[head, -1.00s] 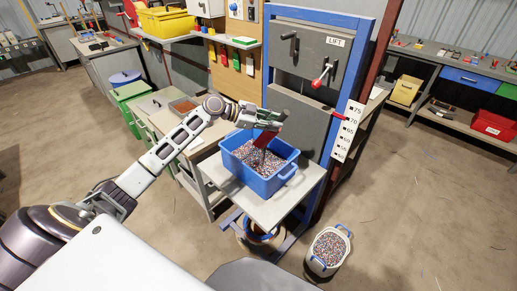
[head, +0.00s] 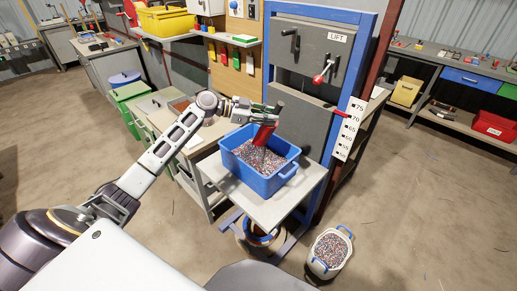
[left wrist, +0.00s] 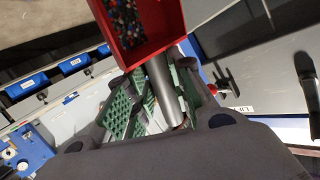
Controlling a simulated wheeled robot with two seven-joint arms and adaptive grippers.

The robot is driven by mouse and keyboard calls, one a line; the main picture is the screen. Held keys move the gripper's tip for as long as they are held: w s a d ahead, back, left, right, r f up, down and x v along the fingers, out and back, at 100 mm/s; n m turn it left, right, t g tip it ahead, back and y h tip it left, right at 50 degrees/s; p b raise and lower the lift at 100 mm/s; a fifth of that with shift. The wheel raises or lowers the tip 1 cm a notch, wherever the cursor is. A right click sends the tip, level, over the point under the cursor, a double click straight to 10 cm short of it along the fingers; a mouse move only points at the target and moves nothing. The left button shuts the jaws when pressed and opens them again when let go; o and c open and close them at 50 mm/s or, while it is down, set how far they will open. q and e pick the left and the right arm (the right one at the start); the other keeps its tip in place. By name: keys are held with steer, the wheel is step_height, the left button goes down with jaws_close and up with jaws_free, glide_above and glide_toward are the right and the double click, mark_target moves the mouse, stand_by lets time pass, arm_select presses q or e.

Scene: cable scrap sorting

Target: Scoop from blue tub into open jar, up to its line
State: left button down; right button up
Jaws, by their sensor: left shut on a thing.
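The blue tub (head: 262,184) stands on a pale table, holding mixed coloured granules (head: 268,159). My left gripper (head: 268,112) is shut on the grey handle of a red scoop (head: 263,134), over the tub. In the left wrist view the handle (left wrist: 160,85) sits between the green finger pads of the gripper (left wrist: 155,98), and the red scoop (left wrist: 165,35) has coloured granules in it. The scoop's lower end is over the granules; whether it touches them I cannot tell. I cannot make out the open jar. My right gripper is not in view.
A blue-framed lift (head: 364,65) with a height scale stands just behind the table (head: 285,208). A white bin of granules (head: 313,264) is on the floor at right. A bench with a grey box (head: 154,103) is at left.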

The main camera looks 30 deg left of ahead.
arm_select(q)
steer(key=shift+w+a+n+h+b, duration=0.15)
steer(key=shift+a+n+h+b, duration=0.2)
steer(key=shift+a+b, duration=0.25)
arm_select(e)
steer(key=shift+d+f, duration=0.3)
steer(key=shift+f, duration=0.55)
arm_select(q)
steer(key=shift+r, duration=0.15)
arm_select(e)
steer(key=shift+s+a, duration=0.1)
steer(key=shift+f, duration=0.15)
